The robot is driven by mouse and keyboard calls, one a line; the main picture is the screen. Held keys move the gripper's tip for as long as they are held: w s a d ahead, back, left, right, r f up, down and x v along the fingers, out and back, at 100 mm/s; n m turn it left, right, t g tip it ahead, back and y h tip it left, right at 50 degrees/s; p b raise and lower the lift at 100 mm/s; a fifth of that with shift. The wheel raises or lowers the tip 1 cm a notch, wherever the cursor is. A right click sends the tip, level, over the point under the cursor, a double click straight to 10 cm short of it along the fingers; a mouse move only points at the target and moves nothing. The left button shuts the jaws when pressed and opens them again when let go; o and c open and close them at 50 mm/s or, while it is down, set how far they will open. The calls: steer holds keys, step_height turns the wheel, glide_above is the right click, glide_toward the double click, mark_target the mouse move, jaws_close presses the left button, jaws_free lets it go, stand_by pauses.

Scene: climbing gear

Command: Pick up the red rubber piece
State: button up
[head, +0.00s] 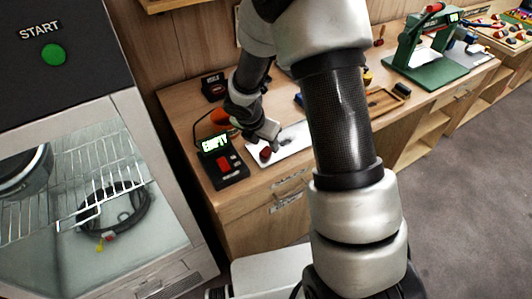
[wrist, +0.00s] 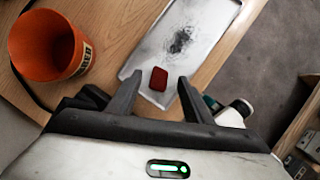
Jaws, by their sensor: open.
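The red rubber piece (wrist: 158,79) is a small dark red block with rounded corners. It lies on a pale metal tray (wrist: 209,17) with a dark smudge on its surface. In the wrist view my gripper (wrist: 157,82) is open, with one finger on each side of the piece and a gap beside each. I cannot tell how far above the tray the fingertips are. In the head view the red piece (head: 265,154) shows at the tray's left end, just below my gripper (head: 268,135). My arm hides part of the tray (head: 291,143).
An orange cup (wrist: 45,46) stands left of the tray; it also shows behind my gripper in the head view (head: 219,116). A black device reading "EMPTY" (head: 224,165) sits left of the piece. A green press (head: 425,62) stands far right. A glass-fronted cabinet (head: 100,190) is at left.

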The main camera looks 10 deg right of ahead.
mark_target(267, 149)
steer(key=shift+x, duration=1.5)
steer(key=c, duration=1.1)
steer(key=shift+r, duration=0.15)
